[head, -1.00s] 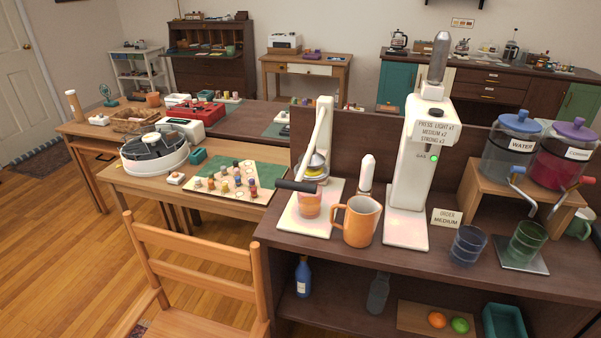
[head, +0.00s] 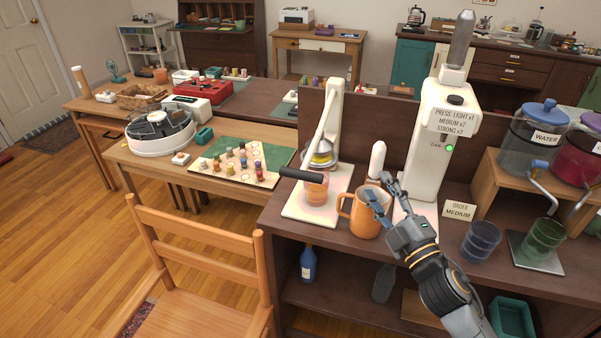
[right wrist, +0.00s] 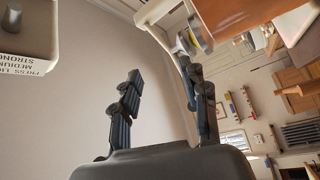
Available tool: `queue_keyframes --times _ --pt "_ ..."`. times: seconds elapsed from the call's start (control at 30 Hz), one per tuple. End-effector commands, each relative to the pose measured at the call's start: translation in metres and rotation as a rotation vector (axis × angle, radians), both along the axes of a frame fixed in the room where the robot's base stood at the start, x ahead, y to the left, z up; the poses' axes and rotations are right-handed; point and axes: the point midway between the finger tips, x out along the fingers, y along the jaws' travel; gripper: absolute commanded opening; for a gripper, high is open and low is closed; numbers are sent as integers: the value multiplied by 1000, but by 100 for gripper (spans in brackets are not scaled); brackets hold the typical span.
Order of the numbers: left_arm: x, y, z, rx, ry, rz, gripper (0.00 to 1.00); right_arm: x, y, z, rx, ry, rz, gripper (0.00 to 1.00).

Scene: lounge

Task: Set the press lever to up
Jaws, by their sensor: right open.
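The press (head: 334,120) is a white stand on a white base plate, with a pale lever (head: 321,128) that slopes down and ends in a dark handle (head: 300,174). The handle is low, beside an orange glass (head: 315,189) under the press. My right gripper (head: 379,190) is open and empty, over the orange mug (head: 364,219), to the right of the handle and apart from it. In the right wrist view, its two fingers (right wrist: 165,92) are spread, with part of the press (right wrist: 158,10) behind the right one. My left gripper is out of view.
A tall white gas machine (head: 437,150) with a press-count label stands behind my right gripper. A white bottle-like thing (head: 377,160) stands behind the mug. Glasses (head: 481,240) and an order card (head: 458,210) are to the right. A wooden chair (head: 200,255) stands at front left.

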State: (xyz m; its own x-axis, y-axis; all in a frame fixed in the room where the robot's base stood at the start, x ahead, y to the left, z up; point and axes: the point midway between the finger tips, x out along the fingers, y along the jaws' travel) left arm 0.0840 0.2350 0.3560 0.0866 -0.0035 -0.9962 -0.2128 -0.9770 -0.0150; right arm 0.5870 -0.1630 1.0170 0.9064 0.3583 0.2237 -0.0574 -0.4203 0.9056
Motion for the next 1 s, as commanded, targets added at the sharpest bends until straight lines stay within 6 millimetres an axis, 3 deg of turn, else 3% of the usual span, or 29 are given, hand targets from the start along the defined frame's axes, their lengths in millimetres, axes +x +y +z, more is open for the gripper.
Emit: queue_keyframes --times 0.1,0.2,0.33,0.5,0.77,1.0 --pt "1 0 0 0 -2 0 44 8 20 26 -189 -186 148 44" --pt "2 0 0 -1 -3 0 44 6 36 39 -372 -336 294 44" --pt "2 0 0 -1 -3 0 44 0 44 37 -591 -472 475 44" --pt "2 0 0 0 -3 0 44 -8 39 27 -775 -553 639 44" --pt "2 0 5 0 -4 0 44 -9 45 23 -831 -574 701 44" --pt "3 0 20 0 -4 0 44 4 89 26 -826 -574 699 44"
